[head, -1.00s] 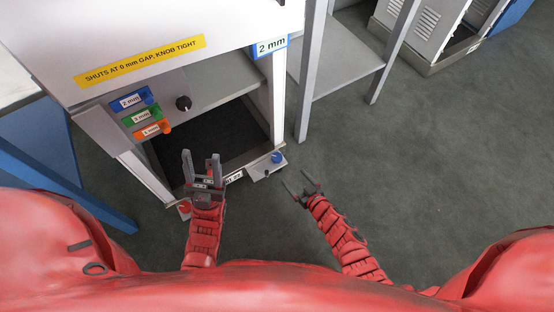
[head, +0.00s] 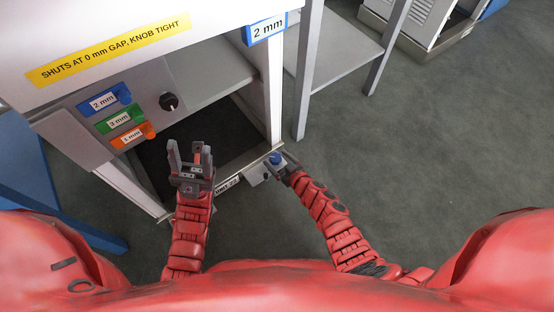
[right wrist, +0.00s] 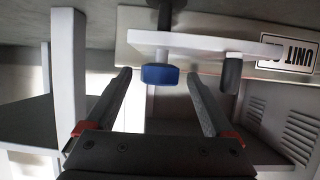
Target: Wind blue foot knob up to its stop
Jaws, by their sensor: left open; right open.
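The blue foot knob (head: 276,158) sits on a small grey bracket at the right front foot of the dispenser frame. In the right wrist view the blue knob (right wrist: 160,74) is ahead of my right gripper, between the lines of its two fingers, under a pale plate (right wrist: 205,42) with a dark threaded stem above. My right gripper (head: 284,167) is open beside the knob; whether a finger touches it I cannot tell. Its spread fingers (right wrist: 158,95) show in the right wrist view. My left gripper (head: 189,152) is open and empty in front of the frame's opening.
A dark knob (right wrist: 231,72) hangs beside the blue one. Blue, green (head: 119,122) and orange tags and a black dial (head: 168,101) are on the frame's front panel. A grey shelf stand (head: 335,60) is right of the frame.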

